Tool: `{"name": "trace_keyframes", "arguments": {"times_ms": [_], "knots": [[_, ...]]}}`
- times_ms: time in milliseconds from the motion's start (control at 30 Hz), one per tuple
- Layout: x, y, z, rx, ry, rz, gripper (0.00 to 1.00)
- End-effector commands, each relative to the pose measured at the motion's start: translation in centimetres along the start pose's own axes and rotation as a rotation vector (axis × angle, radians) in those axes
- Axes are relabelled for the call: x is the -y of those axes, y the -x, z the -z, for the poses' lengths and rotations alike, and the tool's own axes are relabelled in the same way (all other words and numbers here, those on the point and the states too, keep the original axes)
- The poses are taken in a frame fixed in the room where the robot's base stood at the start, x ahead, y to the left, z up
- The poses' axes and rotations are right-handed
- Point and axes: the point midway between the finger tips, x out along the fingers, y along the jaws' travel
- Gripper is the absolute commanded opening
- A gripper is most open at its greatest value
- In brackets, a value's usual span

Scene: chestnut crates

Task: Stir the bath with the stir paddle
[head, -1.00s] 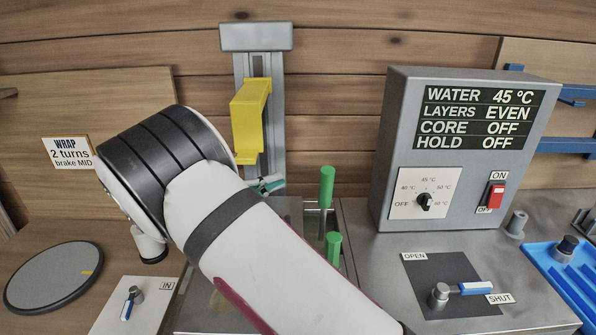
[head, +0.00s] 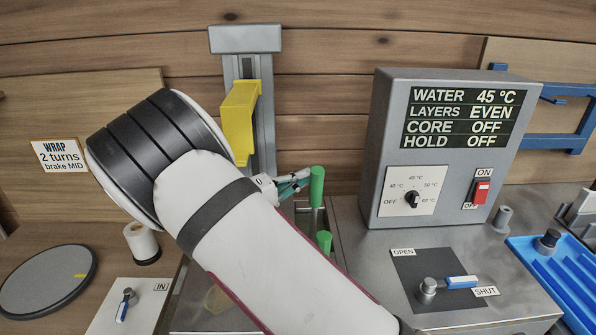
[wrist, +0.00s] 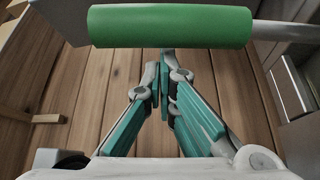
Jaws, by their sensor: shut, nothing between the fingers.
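Two upright green handles stand in a narrow slot in the steel counter in the head view: a taller one (head: 317,187) and a shorter one (head: 324,241). I cannot tell which belongs to the stir paddle. My gripper (head: 306,176) is beside the taller handle, on its left, at about its upper part. In the wrist view a green handle (wrist: 170,26) lies across the top, just beyond my fingertips (wrist: 164,58), which are closed together with nothing between them. My arm hides most of the bath.
A grey control box (head: 386,150) reads water 45 °C, layers EVEN, core OFF, hold OFF. A yellow bracket (head: 239,115) on a grey post stands behind my gripper. A blue-handled lever (head: 450,283) lies toward SHUT. A round disc (head: 45,280) and a blue tray (head: 560,270) flank the counter.

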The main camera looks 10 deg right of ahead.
Motion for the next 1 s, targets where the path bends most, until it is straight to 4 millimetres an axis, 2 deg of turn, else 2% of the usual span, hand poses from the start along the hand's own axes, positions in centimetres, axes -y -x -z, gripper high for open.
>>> {"name": "trace_keyframes", "arguments": {"times_ms": [367,667,1000], "knots": [[0.0,0.1,-0.2,0.0,0.0,0.001,0.0],[-0.4,1.1,-2.0,0.001,0.001,0.001,0.0],[-0.2,1.1,-2.0,0.001,0.0,0.0,0.0]]}}
